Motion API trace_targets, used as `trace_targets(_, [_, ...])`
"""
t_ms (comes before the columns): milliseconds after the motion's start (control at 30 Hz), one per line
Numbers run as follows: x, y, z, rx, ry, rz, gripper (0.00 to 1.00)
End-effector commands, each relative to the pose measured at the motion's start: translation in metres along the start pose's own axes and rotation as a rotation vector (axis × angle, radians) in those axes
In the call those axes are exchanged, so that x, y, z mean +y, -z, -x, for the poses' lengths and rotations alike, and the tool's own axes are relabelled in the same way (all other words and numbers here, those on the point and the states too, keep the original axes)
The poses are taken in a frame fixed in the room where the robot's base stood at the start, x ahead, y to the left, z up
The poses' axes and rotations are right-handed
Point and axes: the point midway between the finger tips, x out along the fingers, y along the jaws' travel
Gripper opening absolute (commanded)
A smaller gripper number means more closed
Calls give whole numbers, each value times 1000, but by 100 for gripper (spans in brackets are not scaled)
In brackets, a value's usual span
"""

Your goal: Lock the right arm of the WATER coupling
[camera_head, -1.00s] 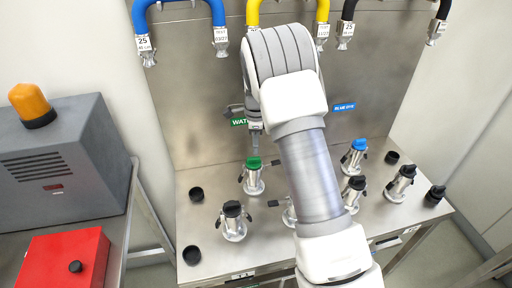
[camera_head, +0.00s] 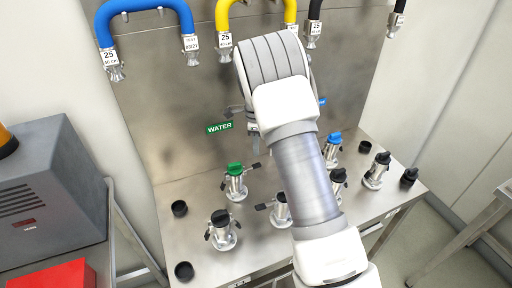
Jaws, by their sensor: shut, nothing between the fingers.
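The WATER coupling (camera_head: 235,187) is a silver fitting with a green cap, standing upright on the steel bench below the green WATER sign (camera_head: 219,128). Its right arm (camera_head: 254,165) sticks out to the right with a dark tip. Its left arm (camera_head: 224,183) hangs down close to the body. My gripper (camera_head: 253,150) is shut and empty, pointing down above the right arm and a little right of the green cap. My wrist partly hides it. I cannot tell the exact gap to the right arm.
Black-capped couplings stand at the front left (camera_head: 221,231) and, partly behind my arm, nearer the middle (camera_head: 279,210). A blue-capped coupling (camera_head: 333,148) and more black-capped ones stand to the right. Hoses, including a blue one (camera_head: 143,8), hang on the back panel. A grey box (camera_head: 55,190) stands left.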

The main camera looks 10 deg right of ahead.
Motion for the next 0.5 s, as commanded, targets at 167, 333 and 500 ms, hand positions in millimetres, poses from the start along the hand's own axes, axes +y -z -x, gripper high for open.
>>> trace_targets(167, [0, 0, -14, 0, -1, 0, 0])
trace_targets(333, [0, 0, -26, 0, 0, 0, 0])
trace_targets(500, [0, 0, -38, 0, 0, 0, 0])
